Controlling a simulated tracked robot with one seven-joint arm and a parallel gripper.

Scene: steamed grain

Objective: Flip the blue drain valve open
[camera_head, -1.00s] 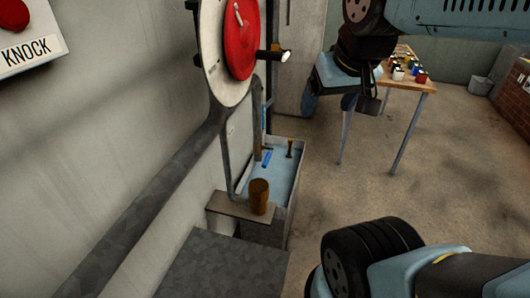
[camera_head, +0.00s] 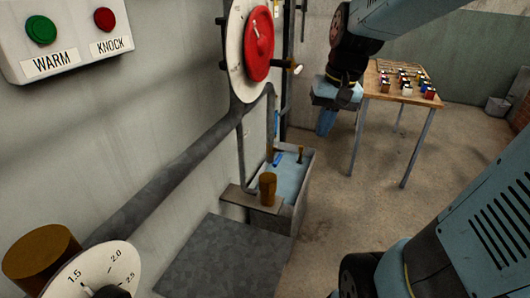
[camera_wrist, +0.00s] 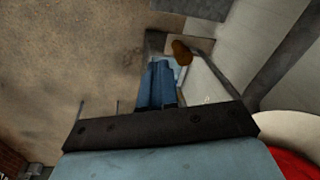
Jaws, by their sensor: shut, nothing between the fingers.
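A second narrow blue piece (camera_head: 276,124) shows higher up beside the grey pipe; which one is the drain valve I cannot tell for sure. My gripper (camera_head: 324,130) hangs in the air to the right of the trough and higher, pointing down, apart from both blue pieces. In the wrist view my blue fingers (camera_wrist: 160,66) are together and empty, over the pale trough. They hide part of it, and no valve handle is clear there.
A brown cylinder (camera_head: 268,187) stands on a ledge at the trough's near end. A red dial (camera_head: 258,42) is on the wall above, with the pipe running below it. A table (camera_head: 380,92) with several small jars stands behind my gripper. The floor on the right is clear.

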